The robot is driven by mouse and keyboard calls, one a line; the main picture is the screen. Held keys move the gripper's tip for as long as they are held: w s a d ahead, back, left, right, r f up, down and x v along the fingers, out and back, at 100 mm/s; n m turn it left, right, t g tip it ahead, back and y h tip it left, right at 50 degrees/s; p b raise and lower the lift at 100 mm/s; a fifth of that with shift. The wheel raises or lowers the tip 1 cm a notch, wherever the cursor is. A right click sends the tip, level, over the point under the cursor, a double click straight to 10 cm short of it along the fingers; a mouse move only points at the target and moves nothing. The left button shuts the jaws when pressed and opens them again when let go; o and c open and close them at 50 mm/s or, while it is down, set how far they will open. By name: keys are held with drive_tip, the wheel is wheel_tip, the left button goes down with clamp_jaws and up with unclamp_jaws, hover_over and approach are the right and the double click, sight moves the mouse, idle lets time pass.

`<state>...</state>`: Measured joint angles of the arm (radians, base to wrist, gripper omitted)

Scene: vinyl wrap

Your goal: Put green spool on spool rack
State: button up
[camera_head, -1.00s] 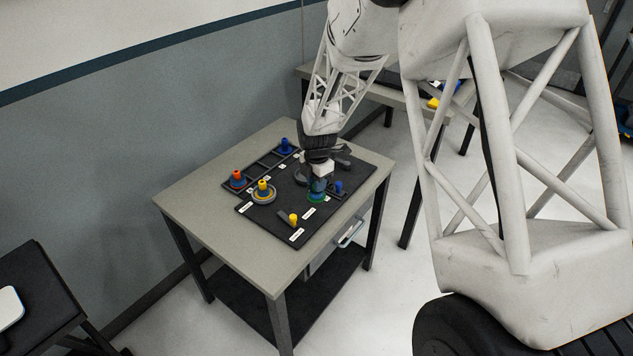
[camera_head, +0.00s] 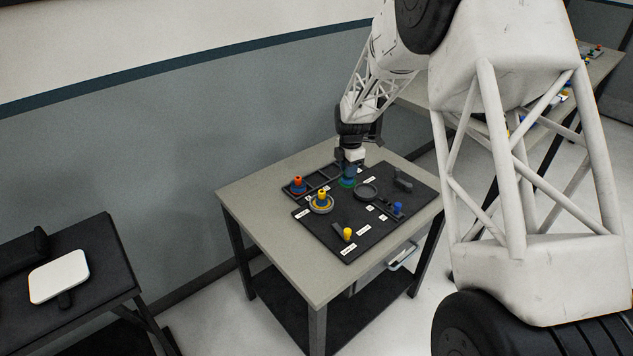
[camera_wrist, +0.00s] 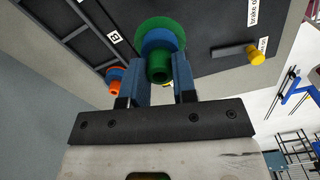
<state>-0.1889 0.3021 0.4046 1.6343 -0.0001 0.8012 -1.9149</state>
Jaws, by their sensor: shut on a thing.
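My gripper (camera_head: 350,170) is shut on the green spool (camera_head: 347,183), with its blue fingers on either side of the hub. In the wrist view the gripper (camera_wrist: 158,80) grips the green spool (camera_wrist: 158,75), whose blue band and wide green flange show beyond the fingers. The spool rack (camera_head: 318,180) is a dark frame with compartments, left of the spool. An orange-red spool (camera_head: 298,186) with a blue base stands in its near left end. The rack's far end is hidden behind my gripper. I cannot tell how far the spool is above the mat.
On the dark mat (camera_head: 364,225) are a yellow-topped spool (camera_head: 321,201) on a grey ring, an empty dark ring (camera_head: 367,192), a yellow-ended tool (camera_head: 347,234), a blue peg (camera_head: 397,208) and a dark block (camera_head: 403,181). The grey table (camera_head: 265,240) has free room at its front left.

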drive_tip(key=r, duration=0.2)
hover_over(316, 180)
drive_tip(key=shift+s+f, duration=0.1)
drive_tip(key=shift+f, duration=0.05)
drive_tip(key=shift+f, duration=0.15)
wheel_tip(316, 180, down, 6)
idle(0.5)
drive_tip(key=shift+f, duration=1.9)
drive_tip(key=shift+f, duration=0.15)
drive_tip(key=o, duration=0.9)
